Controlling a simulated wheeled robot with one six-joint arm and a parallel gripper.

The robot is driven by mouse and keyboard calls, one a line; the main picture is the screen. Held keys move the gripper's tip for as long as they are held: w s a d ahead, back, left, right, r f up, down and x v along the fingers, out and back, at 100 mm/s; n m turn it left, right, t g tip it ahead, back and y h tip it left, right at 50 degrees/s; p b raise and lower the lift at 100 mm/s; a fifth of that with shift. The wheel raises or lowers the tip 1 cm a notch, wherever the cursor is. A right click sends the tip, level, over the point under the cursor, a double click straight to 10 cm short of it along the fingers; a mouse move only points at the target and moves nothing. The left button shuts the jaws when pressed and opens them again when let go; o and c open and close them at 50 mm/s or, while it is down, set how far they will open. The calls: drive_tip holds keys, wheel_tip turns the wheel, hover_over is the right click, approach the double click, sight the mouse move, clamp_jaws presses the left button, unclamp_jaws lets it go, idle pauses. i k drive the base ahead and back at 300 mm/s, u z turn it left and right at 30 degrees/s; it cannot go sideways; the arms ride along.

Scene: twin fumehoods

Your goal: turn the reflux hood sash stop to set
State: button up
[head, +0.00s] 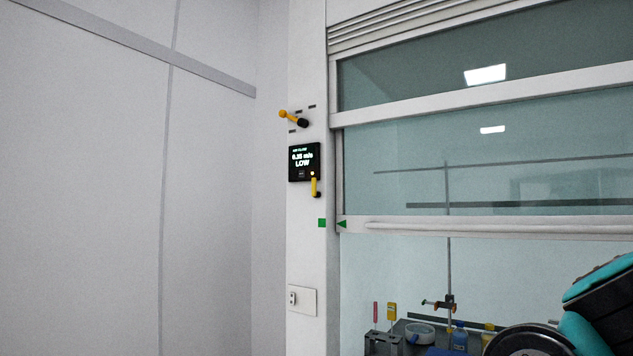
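Two yellow levers sit on the white left post of the fume hood. The upper lever (291,117) points left and slightly up from its black hub (303,123), with small dark marks around it. The lower lever (315,186) stands upright below the airflow display, with a dark end at its bottom. I cannot read any label saying which one is the sash stop. The sash (480,226) is partly raised, and a green triangle (341,224) on it is level with a green square (321,223) on the post. My gripper is not in view.
The airflow display (304,157) reads LOW. A wall outlet (302,300) is below. Inside the hood are a stand (449,270), a blue bottle (459,336) and a rack (383,343). My arm fills the lower right corner. Blank wall panels are on the left.

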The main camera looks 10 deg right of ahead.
sight(315, 194)
drive_tip(key=u, duration=0.65)
drive_tip(key=i, duration=1.35)
drive_tip(key=z, duration=0.4)
